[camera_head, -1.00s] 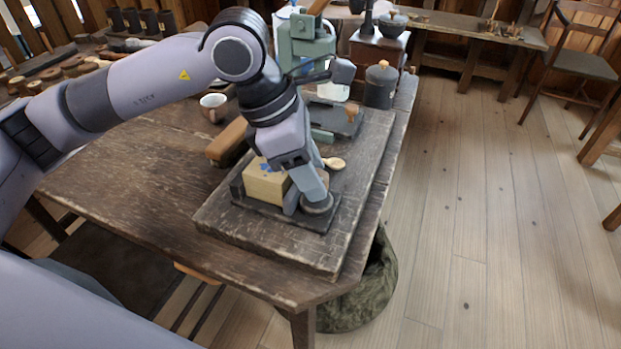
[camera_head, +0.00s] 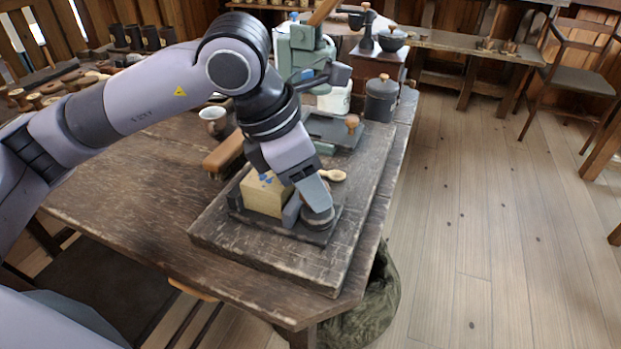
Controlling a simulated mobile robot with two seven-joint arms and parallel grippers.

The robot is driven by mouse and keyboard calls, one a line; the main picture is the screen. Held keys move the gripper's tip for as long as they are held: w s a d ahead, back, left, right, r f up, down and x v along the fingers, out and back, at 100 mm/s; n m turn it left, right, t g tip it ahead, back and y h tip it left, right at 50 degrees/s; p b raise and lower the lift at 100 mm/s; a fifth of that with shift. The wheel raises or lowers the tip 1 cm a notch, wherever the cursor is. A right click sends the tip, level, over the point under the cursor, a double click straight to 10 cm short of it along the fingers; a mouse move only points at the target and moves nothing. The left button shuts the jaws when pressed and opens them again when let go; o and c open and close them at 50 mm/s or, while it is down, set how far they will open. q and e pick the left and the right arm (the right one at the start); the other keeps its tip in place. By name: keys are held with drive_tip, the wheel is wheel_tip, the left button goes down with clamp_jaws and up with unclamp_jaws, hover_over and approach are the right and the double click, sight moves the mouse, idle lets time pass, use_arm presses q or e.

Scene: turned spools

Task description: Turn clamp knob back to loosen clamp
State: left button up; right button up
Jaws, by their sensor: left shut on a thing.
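The clamp knob (camera_head: 318,220) is a dark round disc at the right end of the clamp's dark base plate (camera_head: 270,224). A pale wooden block (camera_head: 263,197) with blue marks on top sits on the plate, between a dark jaw (camera_head: 235,199) on its left and a blue-grey jaw (camera_head: 292,209) on its right. My left gripper (camera_head: 316,207) points down over the knob and is shut on it. Its fingers and wrist hide part of the knob. My right gripper does not show.
The clamp stands on a thick worn board (camera_head: 290,268) on the wooden table (camera_head: 120,185). A green machine (camera_head: 302,55) is behind.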

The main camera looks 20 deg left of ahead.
use_arm(q)
drive_tip(key=o, duration=0.8)
drive_tip(key=shift+c, duration=0.2)
drive_tip(key=v, duration=0.7)
drive_tip(key=shift+p, duration=0.45)
drive_tip(key=shift+r, duration=0.1)
